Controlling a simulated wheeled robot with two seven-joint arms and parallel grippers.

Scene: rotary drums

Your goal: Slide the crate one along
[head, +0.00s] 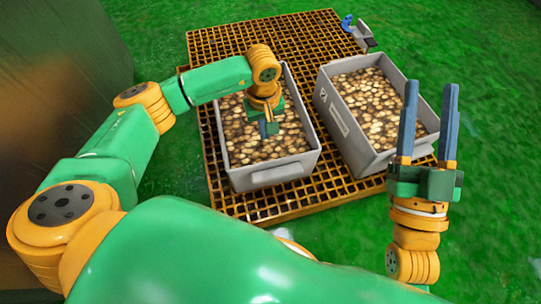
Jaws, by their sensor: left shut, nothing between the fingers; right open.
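Two grey crates filled with brownish, pebble-like pieces stand on a yellow-brown grating in the head view. The left crate (271,177) is upright, and my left gripper (268,130) is over it, shut and empty, pointing down at the contents. I cannot tell whether its tips touch the pieces. The right crate (362,152) is set at an angle, with a gap between it and the left crate. My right gripper (428,120) is open and empty, its fingers pointing up in the picture, and it overlaps the right crate's near right corner.
The grating (225,50) lies on green ground (480,40), with bare grating behind the crates. A small grey and blue item (357,30) is at the grating's far right corner. A large dark metal surface (60,80) stands at the left.

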